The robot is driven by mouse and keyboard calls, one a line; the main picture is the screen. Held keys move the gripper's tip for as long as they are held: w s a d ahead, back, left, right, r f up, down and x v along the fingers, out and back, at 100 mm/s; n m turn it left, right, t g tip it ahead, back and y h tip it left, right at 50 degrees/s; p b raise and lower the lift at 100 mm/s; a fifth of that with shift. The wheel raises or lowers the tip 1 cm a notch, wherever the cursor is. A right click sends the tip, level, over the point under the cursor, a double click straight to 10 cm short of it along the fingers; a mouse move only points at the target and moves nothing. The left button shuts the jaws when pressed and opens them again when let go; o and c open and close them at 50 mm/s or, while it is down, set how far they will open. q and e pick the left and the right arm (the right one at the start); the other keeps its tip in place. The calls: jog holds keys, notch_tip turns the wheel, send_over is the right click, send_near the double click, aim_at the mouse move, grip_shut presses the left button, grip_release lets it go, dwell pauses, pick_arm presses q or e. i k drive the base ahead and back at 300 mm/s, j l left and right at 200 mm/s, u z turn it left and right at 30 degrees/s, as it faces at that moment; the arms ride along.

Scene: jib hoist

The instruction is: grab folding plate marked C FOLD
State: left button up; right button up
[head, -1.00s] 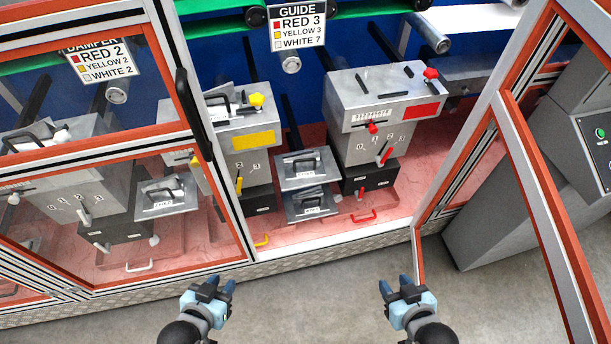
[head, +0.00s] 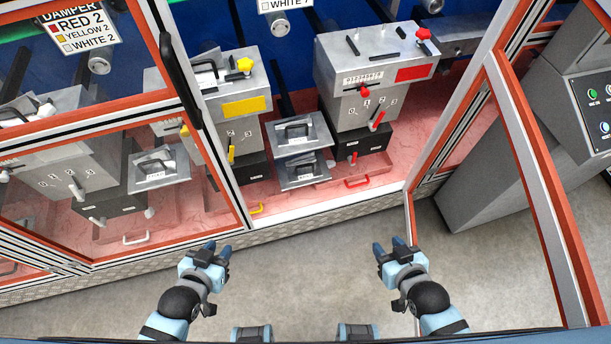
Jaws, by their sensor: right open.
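Two grey metal plates with black handles and small white labels sit one above the other in the open cabinet bay: an upper plate (head: 315,132) and a lower plate (head: 317,170). Their labels are too small to read surely, so I cannot tell which is marked C FOLD. Another handled plate (head: 180,166) shows behind the glass at left. My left gripper (head: 218,248) is open and empty, in front of the cabinet, below and left of the two plates. My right gripper (head: 388,245) is open and empty, below and right of them. Neither touches anything.
A machine unit with a red block (head: 412,73) stands right of the plates, a yellow-marked one (head: 246,106) left. An orange-framed glass door (head: 520,130) stands open at right; a framed panel (head: 85,142) covers the left. A grey control console (head: 500,165) stands right. Floor ahead is clear.

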aim_at(299, 130)
jog(key=i+j+u, duration=0.7)
jog(key=i+j, duration=0.2)
